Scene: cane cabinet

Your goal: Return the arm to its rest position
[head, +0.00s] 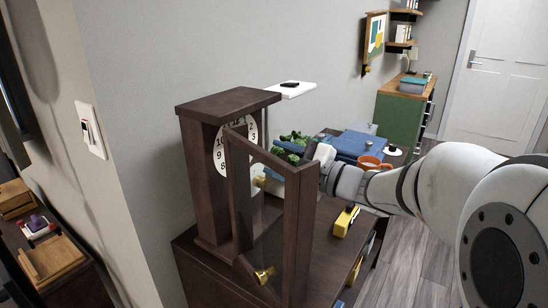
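My white arm reaches in from the right edge of the head view. Its end, my gripper (324,155), is beside the upper right of the dark wooden clock door (302,220). The fingers are small and partly hidden behind the door frame, so I cannot tell if they are open, shut or touching the door. The clock (205,190) stands against the wall with a white numbered dial (222,152). Its framed door stands swung open toward the camera.
The clock stands on a dark wooden cabinet (190,265). A yellow toy vehicle (346,221) is right of the door. An orange mug (370,163), a blue item (350,146) and green leaves (290,146) lie behind the arm. Grey floor (400,262) is clear at lower right.

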